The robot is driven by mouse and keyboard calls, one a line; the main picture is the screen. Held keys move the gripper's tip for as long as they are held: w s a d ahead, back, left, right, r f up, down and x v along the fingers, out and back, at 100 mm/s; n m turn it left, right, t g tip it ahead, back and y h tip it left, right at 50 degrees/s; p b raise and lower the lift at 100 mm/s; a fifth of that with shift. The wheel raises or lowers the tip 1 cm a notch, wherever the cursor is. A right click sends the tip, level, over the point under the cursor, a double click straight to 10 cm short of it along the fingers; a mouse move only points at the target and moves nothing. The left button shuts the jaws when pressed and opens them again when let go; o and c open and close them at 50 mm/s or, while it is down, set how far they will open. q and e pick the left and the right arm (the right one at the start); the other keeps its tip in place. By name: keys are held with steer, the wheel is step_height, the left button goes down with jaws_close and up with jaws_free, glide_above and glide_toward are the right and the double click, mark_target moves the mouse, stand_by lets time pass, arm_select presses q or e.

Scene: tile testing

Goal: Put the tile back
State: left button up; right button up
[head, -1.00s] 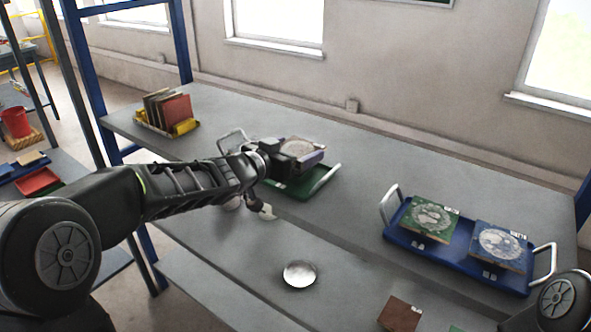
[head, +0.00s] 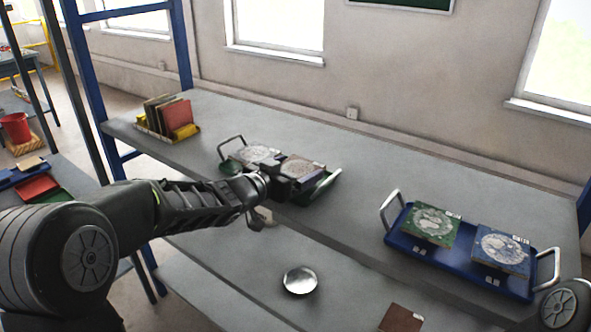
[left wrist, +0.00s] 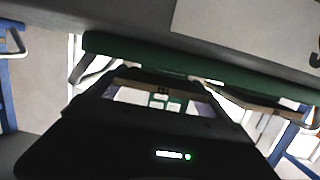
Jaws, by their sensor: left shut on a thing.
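My left gripper (head: 277,184) is shut on a brownish patterned tile (head: 303,166) with purple sides, gripping it from its near edge. The tile is at the right half of a green tray (head: 322,187) with metal handles. I cannot tell whether the tile rests on the tray or is slightly above it. A pale patterned tile (head: 258,153) lies on the tray's left half. In the left wrist view the dark gripper (left wrist: 165,100) fills the lower middle, with the green tray (left wrist: 150,48) beyond it. My right gripper is not in view.
A blue tray (head: 455,262) holds a green tile (head: 430,222) and a blue tile (head: 500,248) at right. A rack of upright boards (head: 167,115) stands at the far left. A round metal dish (head: 300,280) and a brown piece (head: 401,318) lie on the lower surface.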

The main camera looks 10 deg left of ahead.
arm_select(q)
steer(key=o, duration=1.7)
steer(key=shift+f, duration=0.15)
steer(key=shift+o, duration=0.2)
steer(key=shift+s+a+r, duration=0.1)
steer(key=shift+r, duration=0.15)
steer(key=v, duration=1.1)
steer(key=shift+s, duration=0.35)
